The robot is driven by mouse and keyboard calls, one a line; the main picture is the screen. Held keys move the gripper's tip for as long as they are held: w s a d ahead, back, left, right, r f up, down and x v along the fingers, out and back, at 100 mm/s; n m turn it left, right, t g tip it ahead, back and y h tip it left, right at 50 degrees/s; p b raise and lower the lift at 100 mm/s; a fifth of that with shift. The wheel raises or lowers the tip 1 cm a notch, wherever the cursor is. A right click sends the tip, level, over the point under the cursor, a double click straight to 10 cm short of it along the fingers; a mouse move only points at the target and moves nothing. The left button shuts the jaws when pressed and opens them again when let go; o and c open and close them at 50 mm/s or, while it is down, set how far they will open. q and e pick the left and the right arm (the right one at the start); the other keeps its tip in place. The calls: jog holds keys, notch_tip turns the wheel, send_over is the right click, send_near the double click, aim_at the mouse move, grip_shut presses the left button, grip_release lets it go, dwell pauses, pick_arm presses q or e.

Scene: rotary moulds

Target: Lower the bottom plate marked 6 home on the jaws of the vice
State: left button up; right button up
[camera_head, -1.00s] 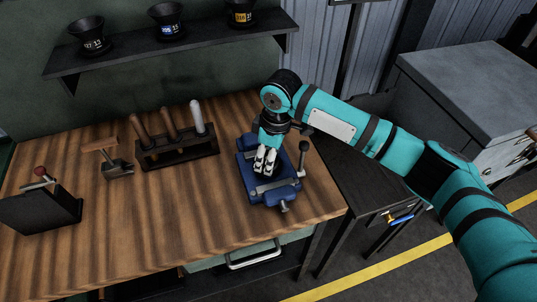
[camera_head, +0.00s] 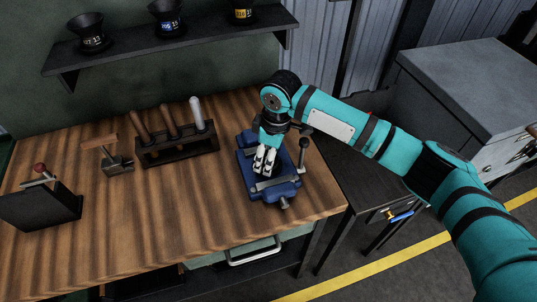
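The blue vice (camera_head: 285,192) stands near the right front of the wooden bench, with a grey metal strip (camera_head: 270,184) across its top. My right gripper (camera_head: 265,164) points down over the vice, its pale fingertips close together at the jaws. I cannot make out the bottom plate or its mark 6. The hand and fingers cover part of the jaws, so I cannot tell whether the fingers hold anything. My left gripper is not in view.
A dark rack (camera_head: 178,150) with several handled tools stands left of the vice on the bench (camera_head: 150,220). A wood-handled tool (camera_head: 120,163) and a dark box with a red knob (camera_head: 42,207) are farther left. Black cups line the shelf (camera_head: 200,38) above. The bench front is clear.

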jog(key=shift+o, duration=1.2)
jog(key=shift+s, duration=0.1)
jog(key=shift+f, duration=0.15)
notch_tip(320, 180, up, 12)
jog(key=d, duration=0.1)
jog(key=shift+s+d, duration=0.2)
jog(key=shift+s, duration=0.05)
notch_tip(320, 180, up, 7)
jog(key=p, duration=0.8)
jog(key=shift+p, duration=0.3)
